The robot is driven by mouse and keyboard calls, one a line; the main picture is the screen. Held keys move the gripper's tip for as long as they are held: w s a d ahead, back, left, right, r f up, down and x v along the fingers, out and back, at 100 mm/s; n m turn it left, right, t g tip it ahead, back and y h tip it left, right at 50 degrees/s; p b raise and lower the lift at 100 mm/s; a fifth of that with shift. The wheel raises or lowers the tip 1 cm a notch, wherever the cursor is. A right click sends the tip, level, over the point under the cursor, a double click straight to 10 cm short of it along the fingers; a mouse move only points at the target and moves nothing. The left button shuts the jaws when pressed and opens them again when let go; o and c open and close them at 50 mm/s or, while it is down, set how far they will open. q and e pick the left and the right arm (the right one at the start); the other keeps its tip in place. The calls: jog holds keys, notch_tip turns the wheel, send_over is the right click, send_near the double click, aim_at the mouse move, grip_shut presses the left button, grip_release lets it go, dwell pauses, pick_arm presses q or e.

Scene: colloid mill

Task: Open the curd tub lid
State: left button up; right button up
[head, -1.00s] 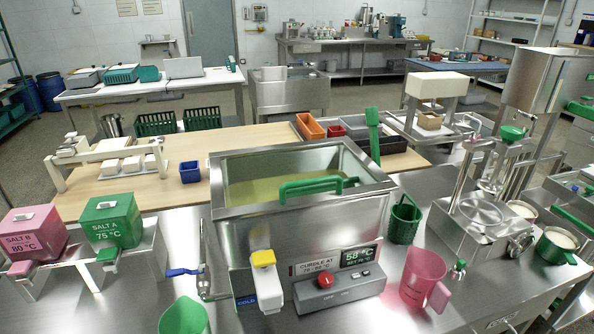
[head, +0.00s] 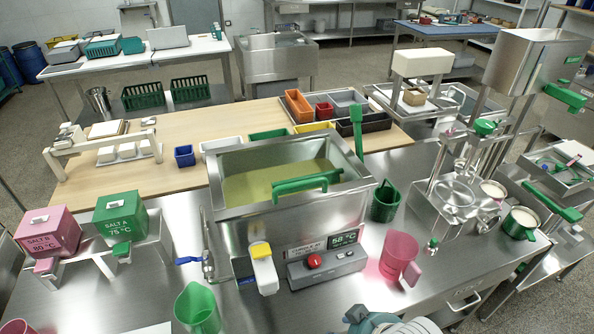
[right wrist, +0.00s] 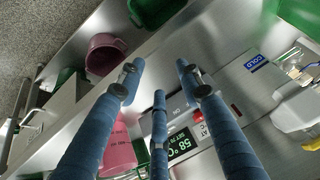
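A large steel tub (head: 285,222) stands mid-bench in the head view, with yellow-green contents (head: 270,188) showing in its open top. No label names the curd tub, and I cannot make out a separate lid. Part of my right gripper (head: 385,324) shows at the bottom edge of the head view, in front of the control box and apart from the tub. In the right wrist view its blue fingers (right wrist: 158,90) are spread, with nothing between them. My left gripper is not in view.
A control box (head: 327,267) reading 58 °C and a pink jug (head: 398,256) stand before the tub. A green jug (head: 197,308) stands front left. A pink bucket (right wrist: 104,54) shows in the right wrist view. A steel press (head: 452,205) stands to the right.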

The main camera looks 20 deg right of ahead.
jog(key=w+r+m+t+y, duration=0.1)
jog(key=w+r+m+t, duration=0.2)
jog(key=w+r, duration=0.3)
jog(key=w+r+m+t+y, duration=0.2)
jog(key=w+r+m, duration=0.15)
jog(key=r, duration=0.45)
jog(key=m+t+y, duration=0.2)
jog(key=m+t, duration=0.2)
jog(key=m, duration=0.2)
send_near(297, 187)
jog(key=p+x, duration=0.1)
jog(key=x, duration=0.3)
jog(key=p+x, duration=0.2)
jog(key=x, duration=0.3)
jog(key=shift+w+d+f+p, duration=0.15)
jog(key=shift+w+f+p, duration=0.05)
jog(key=shift+w+p, duration=0.1)
jog(key=shift+w+f, duration=0.2)
jog(key=shift+w, duration=0.2)
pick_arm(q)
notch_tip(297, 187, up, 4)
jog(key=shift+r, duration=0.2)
pick_arm(e)
grip_shut()
